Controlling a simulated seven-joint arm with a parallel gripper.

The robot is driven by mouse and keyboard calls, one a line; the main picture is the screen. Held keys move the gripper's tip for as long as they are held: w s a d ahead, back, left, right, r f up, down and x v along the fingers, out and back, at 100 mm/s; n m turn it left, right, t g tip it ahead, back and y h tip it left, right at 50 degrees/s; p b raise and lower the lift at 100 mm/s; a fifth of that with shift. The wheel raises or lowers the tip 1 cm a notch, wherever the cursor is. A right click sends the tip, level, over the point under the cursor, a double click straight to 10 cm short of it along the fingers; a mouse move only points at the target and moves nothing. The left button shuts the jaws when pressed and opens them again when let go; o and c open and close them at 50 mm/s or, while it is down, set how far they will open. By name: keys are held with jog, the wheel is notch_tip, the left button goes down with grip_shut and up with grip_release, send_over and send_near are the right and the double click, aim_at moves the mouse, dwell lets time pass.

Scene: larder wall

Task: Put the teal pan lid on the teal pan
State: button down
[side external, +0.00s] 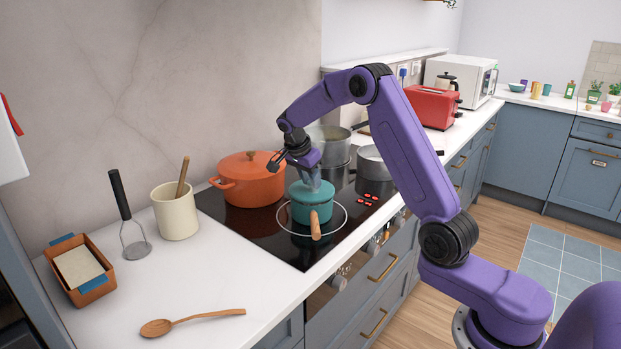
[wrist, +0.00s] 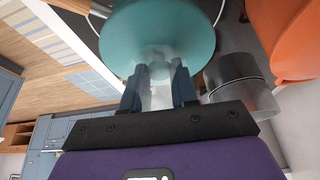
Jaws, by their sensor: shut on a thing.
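My gripper (side external: 312,184) is over the hob, pointing down, shut on the knob of the teal pan lid (side external: 311,191). In the wrist view the gripper's fingers (wrist: 158,84) close on either side of the knob, and the lid (wrist: 160,35) shows as a teal disc. The teal pan (side external: 309,213) stands on the ringed cooking zone, its wooden handle towards the front edge. The lid is directly over the pan, level or nearly so. I cannot tell whether it rests on the rim or is slightly above. The lid hides the pan's inside.
An orange pot (side external: 250,186) is behind and left of the pan. Steel pots (side external: 376,172) stand behind and right.

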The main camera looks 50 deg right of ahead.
jog(key=shift+f, duration=0.45)
dwell(1.2)
jog(key=shift+c, duration=1.6)
grip_release()
jog(key=shift+r, duration=0.1)
jog(key=shift+r, duration=3.45)
